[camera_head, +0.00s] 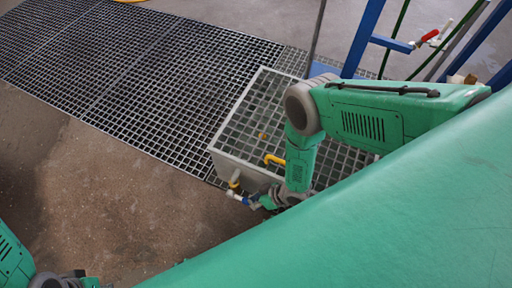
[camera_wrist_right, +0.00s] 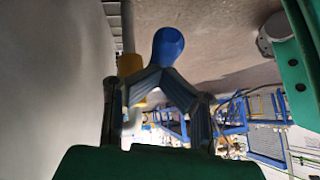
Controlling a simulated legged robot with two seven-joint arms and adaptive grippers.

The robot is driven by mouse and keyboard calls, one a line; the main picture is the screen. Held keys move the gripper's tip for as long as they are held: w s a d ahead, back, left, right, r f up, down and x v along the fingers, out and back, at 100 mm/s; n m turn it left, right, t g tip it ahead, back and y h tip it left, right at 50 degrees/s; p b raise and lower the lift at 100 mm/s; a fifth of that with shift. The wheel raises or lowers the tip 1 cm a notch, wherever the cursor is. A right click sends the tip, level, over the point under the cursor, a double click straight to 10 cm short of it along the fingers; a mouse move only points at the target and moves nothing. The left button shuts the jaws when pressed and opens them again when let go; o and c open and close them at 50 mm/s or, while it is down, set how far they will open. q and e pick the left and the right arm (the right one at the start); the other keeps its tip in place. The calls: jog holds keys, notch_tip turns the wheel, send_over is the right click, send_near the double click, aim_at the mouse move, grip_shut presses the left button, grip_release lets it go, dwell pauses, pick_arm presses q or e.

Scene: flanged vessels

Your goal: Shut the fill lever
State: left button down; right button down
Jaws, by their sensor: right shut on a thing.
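The fill lever has a blue handle (camera_head: 244,200) on a small white and yellow valve at the near lower corner of a pale tank (camera_head: 239,170). My right gripper (camera_head: 258,204) reaches down to it from the right and is small in the head view. In the right wrist view, the rounded blue lever end (camera_wrist_right: 168,45) sticks out beyond the fingertips (camera_wrist_right: 160,80), which are closed together around its lower part. The gripped part is hidden by the fingers. Only a bit of my left gripper (camera_head: 82,280) shows at the bottom left; its fingertips are cut off.
Dark floor grating (camera_head: 150,75) lies behind, and bare brown floor (camera_head: 120,195) is clear to the left. A blue frame (camera_head: 364,40) and a red-handled valve (camera_head: 430,36) stand at the upper right.

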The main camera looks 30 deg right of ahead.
jog(key=shift+s+d+f, duration=0.35)
jog(key=shift+s+d, duration=0.1)
jog(key=shift+s, duration=0.15)
jog(key=w+r+v, duration=0.1)
jog(key=v, duration=1)
jog(key=shift+a, duration=0.15)
jog(key=shift+s+r, duration=0.15)
jog(key=shift+s, duration=0.05)
